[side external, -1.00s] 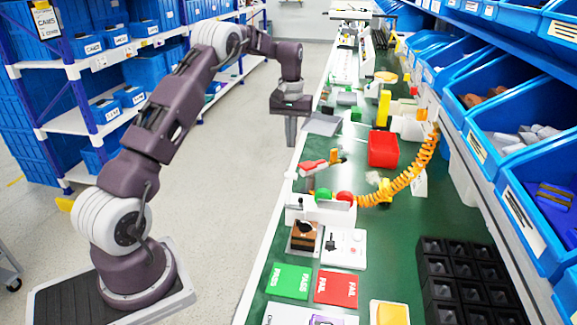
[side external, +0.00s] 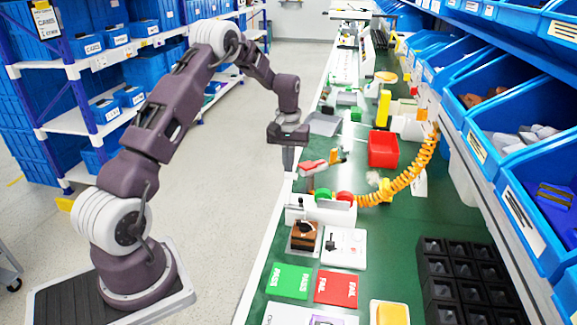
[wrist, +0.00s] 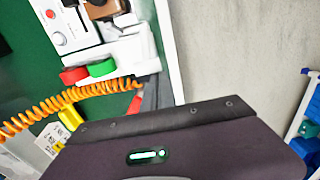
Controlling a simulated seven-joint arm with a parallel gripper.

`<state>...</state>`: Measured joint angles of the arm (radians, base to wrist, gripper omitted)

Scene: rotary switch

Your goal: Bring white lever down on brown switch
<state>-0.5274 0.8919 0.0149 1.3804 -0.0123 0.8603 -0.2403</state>
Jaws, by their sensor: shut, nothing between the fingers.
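The brown switch (side external: 304,237) sits on a white base on the green bench, near the bench's left edge in the side view. A small dark part shows on top of it; I cannot make out the white lever clearly. In the wrist view the brown switch (wrist: 106,9) is partly cut off at the top edge. My gripper (side external: 288,168) points down, shut and empty, over the bench's left edge. It is apart from the switch, farther back along the bench and higher up.
A white fixture with a green button (side external: 323,194) and a red button (side external: 345,197) stands just behind the switch. An orange coiled cord (side external: 405,180) and a red bin (side external: 383,149) lie to the right. Green and red cards (side external: 338,287) lie in front.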

